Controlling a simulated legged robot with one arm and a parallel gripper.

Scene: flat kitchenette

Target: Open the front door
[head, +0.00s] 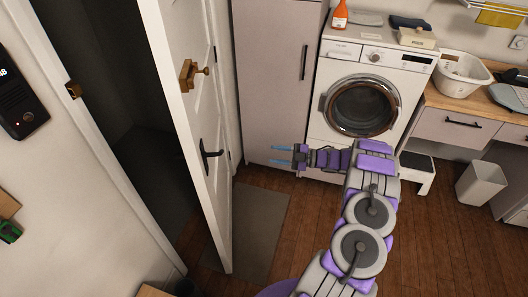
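The white front door (190,110) stands ajar on the left, swung into the room, with a dark opening (120,110) between it and the frame (95,125). A dark lever handle (209,154) is on the door's face, below a brass lock fitting (190,75). A brass strike plate (73,90) shows on the frame.
A tall grey cabinet (275,75) and a white washing machine (365,95) stand behind my arm. A grey mat (258,225) lies beside the door. A white bin (480,185) and step stool (420,170) stand at right. Wooden floor (450,255) is clear at lower right.

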